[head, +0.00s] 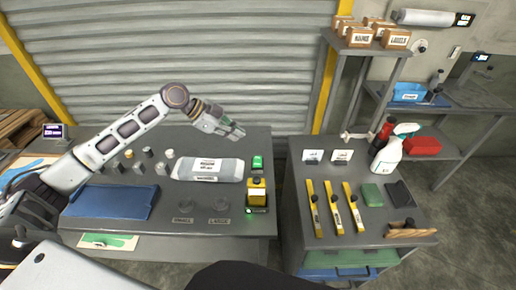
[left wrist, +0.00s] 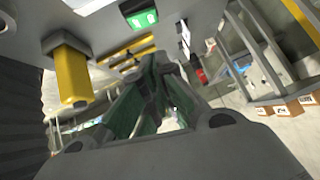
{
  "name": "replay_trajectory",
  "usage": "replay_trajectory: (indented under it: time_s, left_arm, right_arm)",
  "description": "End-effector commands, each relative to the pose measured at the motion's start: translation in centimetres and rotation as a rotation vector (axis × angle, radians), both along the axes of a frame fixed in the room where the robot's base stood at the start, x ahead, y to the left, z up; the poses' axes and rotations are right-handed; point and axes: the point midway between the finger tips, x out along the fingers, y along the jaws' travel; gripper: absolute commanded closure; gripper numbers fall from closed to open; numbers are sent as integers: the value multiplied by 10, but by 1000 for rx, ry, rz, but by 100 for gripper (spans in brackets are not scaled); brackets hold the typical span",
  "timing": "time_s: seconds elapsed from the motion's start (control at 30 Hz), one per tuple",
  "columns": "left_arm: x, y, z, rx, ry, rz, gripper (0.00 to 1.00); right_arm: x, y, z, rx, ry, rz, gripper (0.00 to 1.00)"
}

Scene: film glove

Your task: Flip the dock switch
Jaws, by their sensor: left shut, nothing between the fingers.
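A yellow switch-like box (head: 256,193) with a dark top stands at the right edge of the left dark table. A small green-faced block (head: 257,162) stands just behind it. I cannot tell which of them is the dock switch. My left gripper (head: 236,133) is shut and empty, raised above the back of the table, behind and left of both. In the left wrist view, the left gripper's fingers (left wrist: 160,90) are together. A yellow block (left wrist: 72,75) and a green lit face (left wrist: 142,18) show beyond them, apart from the fingers. My right gripper is not in view.
A wrapped grey packet (head: 208,169) lies left of the green block. Several small pegs and a blue tray (head: 110,201) are further left. The right-hand table (head: 300,176) holds yellow tools and a spray bottle (head: 388,155). A shuttered wall (head: 180,60) stands behind.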

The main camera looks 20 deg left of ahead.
Motion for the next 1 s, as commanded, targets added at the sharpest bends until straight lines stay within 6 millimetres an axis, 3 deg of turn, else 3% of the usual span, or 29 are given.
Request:
replay_trajectory:
  time_s: [0.57, 1.0]
  left_arm:
    - [2, -4, -4, -1, 0, 1, 100]
    - [16, -34, -34, -2, 2, -1, 100]
  right_arm:
    - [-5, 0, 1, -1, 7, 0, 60]
    - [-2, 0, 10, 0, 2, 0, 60]
